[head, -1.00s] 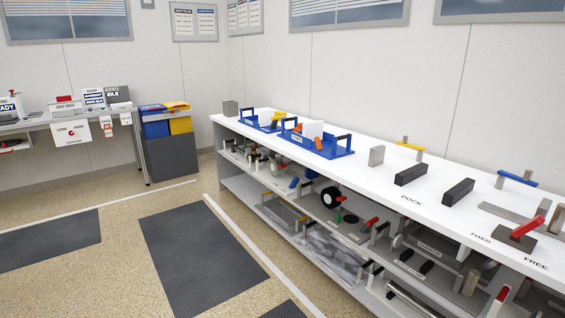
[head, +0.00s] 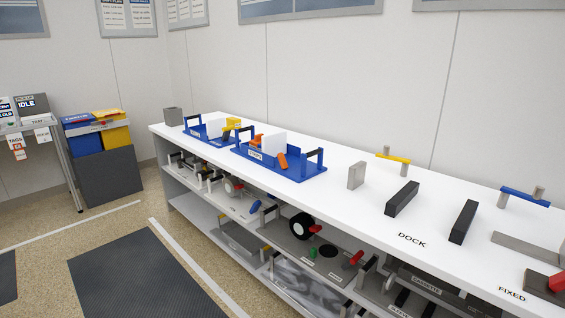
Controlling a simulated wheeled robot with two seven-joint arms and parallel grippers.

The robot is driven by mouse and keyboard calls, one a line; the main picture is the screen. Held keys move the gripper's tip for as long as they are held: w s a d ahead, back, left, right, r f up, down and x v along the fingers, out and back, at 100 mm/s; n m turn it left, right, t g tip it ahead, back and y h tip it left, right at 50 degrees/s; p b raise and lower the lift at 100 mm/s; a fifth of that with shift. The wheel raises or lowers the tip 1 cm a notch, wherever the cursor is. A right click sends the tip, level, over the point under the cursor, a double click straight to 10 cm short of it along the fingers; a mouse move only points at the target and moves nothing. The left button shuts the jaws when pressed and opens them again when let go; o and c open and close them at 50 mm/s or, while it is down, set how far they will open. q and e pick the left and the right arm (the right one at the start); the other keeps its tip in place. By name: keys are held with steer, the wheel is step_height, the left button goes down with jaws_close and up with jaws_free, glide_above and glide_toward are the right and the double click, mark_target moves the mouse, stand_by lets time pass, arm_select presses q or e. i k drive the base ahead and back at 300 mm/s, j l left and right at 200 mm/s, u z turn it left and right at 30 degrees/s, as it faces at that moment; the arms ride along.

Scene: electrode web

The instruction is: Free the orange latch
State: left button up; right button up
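Orange parts show in the near blue tray (head: 308,173) on the white bench. One orange piece (head: 256,142) is by the left side of an upright white block (head: 272,146). Another orange piece (head: 282,161) leans at the front of that block. I cannot tell which of them, if either, is the orange latch. Neither of my grippers is in view.
The white bench top (head: 340,210) also bears a far blue tray (head: 203,137), a grey block (head: 357,175), two black bars (head: 402,199), a yellow bar (head: 394,158) and a blue bar (head: 525,197). Shelves below are crowded. Floor with a dark mat (head: 140,275) lies left.

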mark_target(281, 158)
steer(key=i+j, duration=0.2)
steer(key=i, duration=0.3)
steer(key=i+j, duration=0.2)
steer(key=i, duration=0.3)
steer(key=u, duration=0.05)
